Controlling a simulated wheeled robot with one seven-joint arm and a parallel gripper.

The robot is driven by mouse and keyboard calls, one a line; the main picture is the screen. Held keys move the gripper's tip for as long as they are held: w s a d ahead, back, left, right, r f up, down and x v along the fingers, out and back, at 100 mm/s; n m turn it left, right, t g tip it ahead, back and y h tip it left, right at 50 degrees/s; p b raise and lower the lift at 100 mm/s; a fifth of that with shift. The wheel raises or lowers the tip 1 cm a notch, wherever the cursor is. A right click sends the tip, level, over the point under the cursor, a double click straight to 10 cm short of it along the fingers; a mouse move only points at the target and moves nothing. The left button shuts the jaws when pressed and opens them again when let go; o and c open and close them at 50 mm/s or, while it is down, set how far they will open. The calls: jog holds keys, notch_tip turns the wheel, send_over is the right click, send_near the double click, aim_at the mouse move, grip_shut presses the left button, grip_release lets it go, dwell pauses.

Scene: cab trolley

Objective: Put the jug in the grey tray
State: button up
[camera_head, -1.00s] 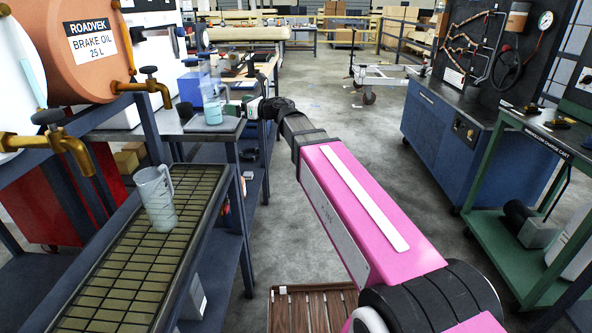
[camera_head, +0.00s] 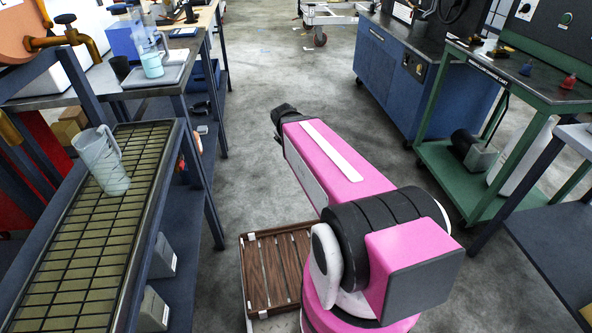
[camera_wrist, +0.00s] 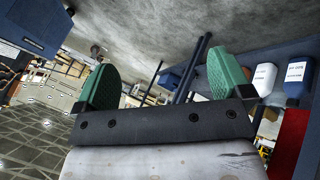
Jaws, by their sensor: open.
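A clear grey jug (camera_head: 101,161) with a handle stands on the gridded drip bench at the left in the head view. The grey tray (camera_head: 178,76) lies on the table behind it. A second clear jug-like vessel (camera_head: 152,64) with pale blue contents stands on that tray. My gripper (camera_wrist: 160,68) shows in the wrist view with its two green fingers wide apart and nothing between them. The head view shows my pink arm over the aisle, but my gripper is hidden there. I cannot make out the jug or the grey tray in the wrist view.
The drip bench (camera_head: 94,262) has a raised metal rim, and a brass tap (camera_head: 62,42) overhangs its far end. A dark cup (camera_head: 120,68) stands left of the tray. A green trolley (camera_head: 455,175) and a blue cabinet (camera_head: 420,80) line the right.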

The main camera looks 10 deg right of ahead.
jog(key=s+f+m+g+y, duration=0.2)
jog(key=s+f+m+g, duration=0.4)
jog(key=s, duration=0.7)
jog(key=shift+a+f+m+g+y, duration=0.2)
jog(key=shift+f+m+g+y, duration=0.15)
jog(key=shift+f, duration=0.4)
